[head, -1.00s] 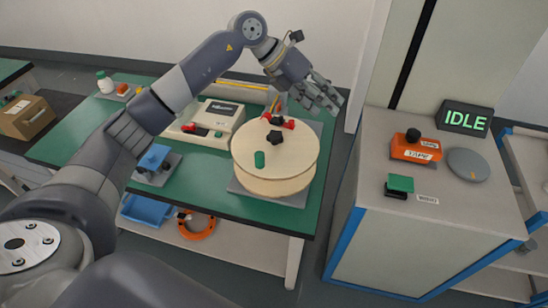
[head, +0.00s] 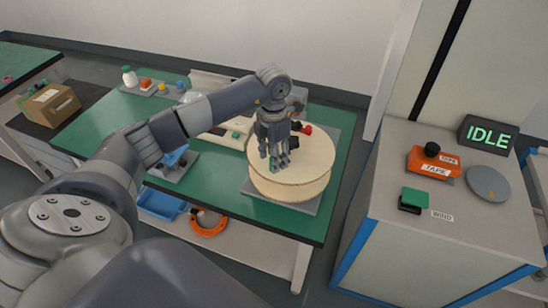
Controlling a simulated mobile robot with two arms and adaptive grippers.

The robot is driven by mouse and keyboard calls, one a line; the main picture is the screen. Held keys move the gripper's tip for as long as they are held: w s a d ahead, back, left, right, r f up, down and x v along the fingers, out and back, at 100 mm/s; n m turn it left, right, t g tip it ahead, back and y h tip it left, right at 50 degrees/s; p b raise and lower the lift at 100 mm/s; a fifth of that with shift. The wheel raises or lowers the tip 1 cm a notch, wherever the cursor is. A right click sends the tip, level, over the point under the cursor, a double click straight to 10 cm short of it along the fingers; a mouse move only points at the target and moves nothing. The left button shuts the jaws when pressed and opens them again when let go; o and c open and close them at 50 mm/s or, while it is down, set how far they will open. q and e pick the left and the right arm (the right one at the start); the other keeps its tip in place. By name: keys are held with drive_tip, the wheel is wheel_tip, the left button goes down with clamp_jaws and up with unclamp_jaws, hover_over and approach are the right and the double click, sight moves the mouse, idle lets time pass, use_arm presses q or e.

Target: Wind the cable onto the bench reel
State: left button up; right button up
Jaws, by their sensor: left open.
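The bench reel (head: 318,160) is a round, pale wooden drum on a grey plate (head: 255,189) on the green bench. A red and black part (head: 304,129) shows near the back of its top. My left gripper (head: 278,164) points down over the left part of the reel's top with its fingers open. It covers the spot below it, so I cannot tell whether it touches anything there. An orange coil (head: 209,226), perhaps cable, lies on the shelf under the bench. My right gripper is not in view.
A grey cabinet (head: 400,240) stands right of the bench, with an IDLE display (head: 488,135), an orange TAPE box (head: 433,163), a green-topped WIND button (head: 414,198) and a grey disc (head: 488,183). A blue bin (head: 162,204) sits below the bench.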

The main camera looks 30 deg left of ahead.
use_arm(q)
drive_tip(key=shift+f, duration=1.2)
clamp_jaws()
drive_tip(key=shift+d, duration=0.15)
